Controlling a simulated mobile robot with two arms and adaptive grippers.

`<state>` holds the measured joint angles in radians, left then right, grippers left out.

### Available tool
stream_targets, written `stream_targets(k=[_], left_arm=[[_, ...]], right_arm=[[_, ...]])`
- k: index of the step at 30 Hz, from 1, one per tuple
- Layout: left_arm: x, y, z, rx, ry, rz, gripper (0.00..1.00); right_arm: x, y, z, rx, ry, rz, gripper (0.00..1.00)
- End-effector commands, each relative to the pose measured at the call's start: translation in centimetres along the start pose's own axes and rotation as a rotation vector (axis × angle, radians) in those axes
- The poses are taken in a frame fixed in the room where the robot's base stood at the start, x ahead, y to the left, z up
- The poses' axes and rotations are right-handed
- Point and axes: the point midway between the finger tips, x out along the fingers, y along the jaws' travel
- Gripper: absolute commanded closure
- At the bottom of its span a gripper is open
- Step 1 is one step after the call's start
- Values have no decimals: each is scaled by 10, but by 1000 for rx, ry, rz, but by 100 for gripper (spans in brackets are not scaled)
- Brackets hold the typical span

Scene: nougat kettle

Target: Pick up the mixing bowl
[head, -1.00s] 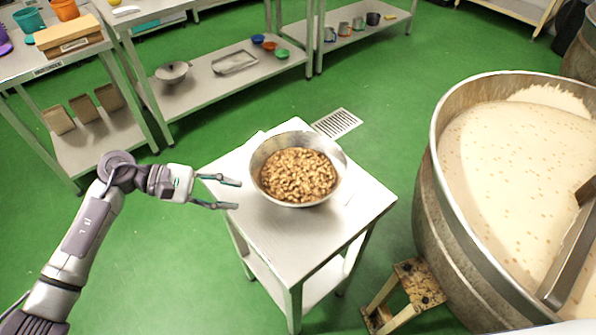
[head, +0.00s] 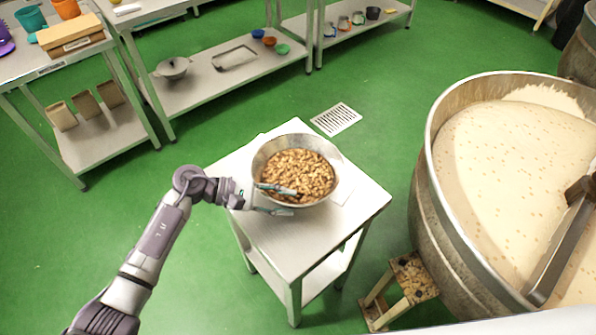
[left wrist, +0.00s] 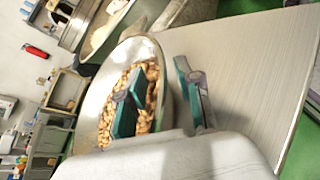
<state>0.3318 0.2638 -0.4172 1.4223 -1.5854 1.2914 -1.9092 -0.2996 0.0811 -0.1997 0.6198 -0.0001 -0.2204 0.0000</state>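The mixing bowl (head: 297,142) is a shiny metal bowl holding brown nuts (head: 305,172). It stands upright on a small metal table (head: 300,240). My left gripper (head: 292,203) is at the bowl's near left side with its fingers apart. One finger reaches over the nuts inside the bowl and the other is outside the wall. In the left wrist view the bowl (left wrist: 97,97) has its rim between the two fingers (left wrist: 160,95). A gap shows beside the rim. My right gripper is not in view.
A large kettle (head: 428,205) of pale nougat mass with a metal paddle stands to the right. A wooden step stool (head: 412,275) is near the table's right side. Shelving with pots and cups lines the back. Green floor is clear at the left.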

Motion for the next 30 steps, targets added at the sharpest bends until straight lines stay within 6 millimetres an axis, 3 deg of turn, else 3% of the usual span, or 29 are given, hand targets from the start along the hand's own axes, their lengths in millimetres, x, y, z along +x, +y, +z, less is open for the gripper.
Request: stream_targets(k=[4, 10, 30], left_arm=[[0, 0, 0, 0, 0, 0, 68], [0, 0, 0, 0, 0, 0, 100], [-2, 3, 2, 5, -1, 3, 100]], right_arm=[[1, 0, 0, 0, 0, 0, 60], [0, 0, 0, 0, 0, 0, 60], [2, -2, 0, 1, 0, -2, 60]])
